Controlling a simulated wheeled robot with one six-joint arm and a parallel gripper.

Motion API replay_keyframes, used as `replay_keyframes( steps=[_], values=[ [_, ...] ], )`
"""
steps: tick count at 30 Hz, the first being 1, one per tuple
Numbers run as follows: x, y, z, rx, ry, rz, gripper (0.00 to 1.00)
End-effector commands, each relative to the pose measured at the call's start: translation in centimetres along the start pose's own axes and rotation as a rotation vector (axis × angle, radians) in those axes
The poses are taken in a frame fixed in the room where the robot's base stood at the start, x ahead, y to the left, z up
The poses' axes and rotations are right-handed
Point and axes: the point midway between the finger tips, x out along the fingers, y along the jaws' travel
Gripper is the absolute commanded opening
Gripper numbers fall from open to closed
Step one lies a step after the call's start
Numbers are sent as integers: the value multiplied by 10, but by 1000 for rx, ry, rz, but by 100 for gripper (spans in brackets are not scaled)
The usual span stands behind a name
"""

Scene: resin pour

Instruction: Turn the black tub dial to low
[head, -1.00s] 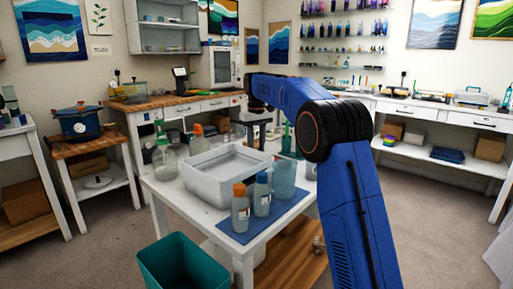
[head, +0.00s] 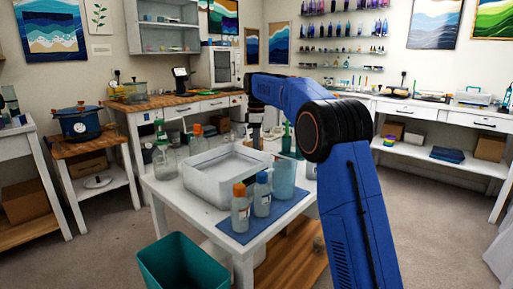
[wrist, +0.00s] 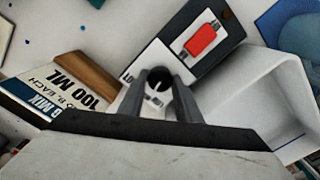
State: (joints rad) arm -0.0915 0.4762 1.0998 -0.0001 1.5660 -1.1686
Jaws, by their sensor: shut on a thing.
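The black tub dial (wrist: 158,77) sits on a white panel with the printed letters "LO" beside it, in the wrist view. My gripper (wrist: 158,84) is shut on the dial, one grey finger on each side of it. The fingers cover part of the dial, and I cannot tell where its pointer stands. In the head view my gripper (head: 254,138) points down behind the white tub (head: 206,187) on the worktable, and the dial cannot be made out there.
A card reading "100 ML" (wrist: 72,92) lies left of the dial. A teal bin (head: 180,262) stands on the floor.

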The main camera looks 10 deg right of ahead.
Motion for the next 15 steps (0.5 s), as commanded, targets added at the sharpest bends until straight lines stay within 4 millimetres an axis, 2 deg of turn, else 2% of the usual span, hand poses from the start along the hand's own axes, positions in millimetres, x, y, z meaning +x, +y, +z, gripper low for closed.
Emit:
replay_keyframes(
  steps=[15],
  values=[
    [-1,0,0,-442,1,2,8]
  ],
)
